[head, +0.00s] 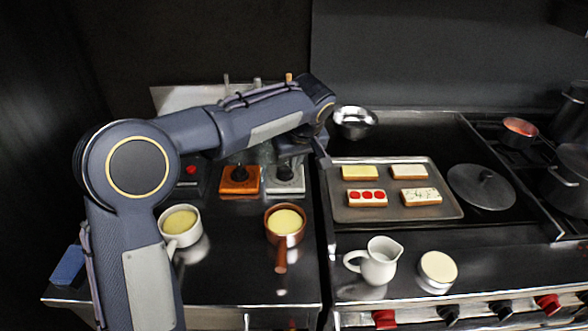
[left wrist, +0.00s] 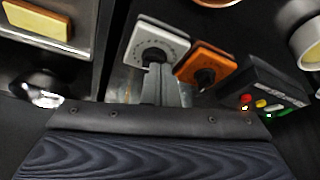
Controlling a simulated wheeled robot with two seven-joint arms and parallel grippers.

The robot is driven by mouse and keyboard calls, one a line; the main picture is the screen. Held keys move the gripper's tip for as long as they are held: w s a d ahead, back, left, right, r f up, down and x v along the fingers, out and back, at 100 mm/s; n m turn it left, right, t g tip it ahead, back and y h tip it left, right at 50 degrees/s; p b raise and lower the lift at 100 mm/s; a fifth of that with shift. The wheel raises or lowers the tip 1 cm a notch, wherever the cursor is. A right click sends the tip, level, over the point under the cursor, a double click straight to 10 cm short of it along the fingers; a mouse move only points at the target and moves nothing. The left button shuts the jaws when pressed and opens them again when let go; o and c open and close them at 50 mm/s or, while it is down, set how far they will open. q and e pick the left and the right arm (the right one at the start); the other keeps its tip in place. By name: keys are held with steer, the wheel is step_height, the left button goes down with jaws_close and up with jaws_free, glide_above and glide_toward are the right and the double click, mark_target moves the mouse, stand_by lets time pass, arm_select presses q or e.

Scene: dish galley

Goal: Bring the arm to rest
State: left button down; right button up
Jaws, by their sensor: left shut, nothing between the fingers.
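My left arm rises from the lower left of the head view and bends over the counter. Its left gripper (head: 298,152) hangs above the back of the counter, by the pale square switch plate (head: 285,180). The gripper is shut and empty. In the left wrist view, the gripper's fingers (left wrist: 168,88) are together, beside the pale plate (left wrist: 154,44) and the orange plate (left wrist: 205,64). I cannot tell whether they touch the pale plate. My right gripper is not in view.
A white pot (head: 180,228) and a copper pan (head: 285,222) stand on the left counter. A tray of slices (head: 440,205), a steel bowl (head: 354,122), a white jug (head: 375,262) and a round lid (head: 481,187) are to the right. The front counter between the pots is clear.

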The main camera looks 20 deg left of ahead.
arm_select(q)
steer(key=s+a+r+m+h, duration=0.25)
steer(key=s+a, duration=0.35)
steer(key=s, duration=0.4)
steer(key=s+f+m+t+h, duration=0.1)
steer(key=s+f+h, duration=0.1)
steer(key=s, duration=0.9)
steer(key=s+f+m+t+h, duration=0.1)
steer(key=s+f, duration=0.4)
steer(key=s, duration=0.7)
steer(key=shift+s+d+m+h, duration=0.25)
steer(key=shift+d+m+h, duration=0.1)
steer(key=shift+d+m, duration=0.1)
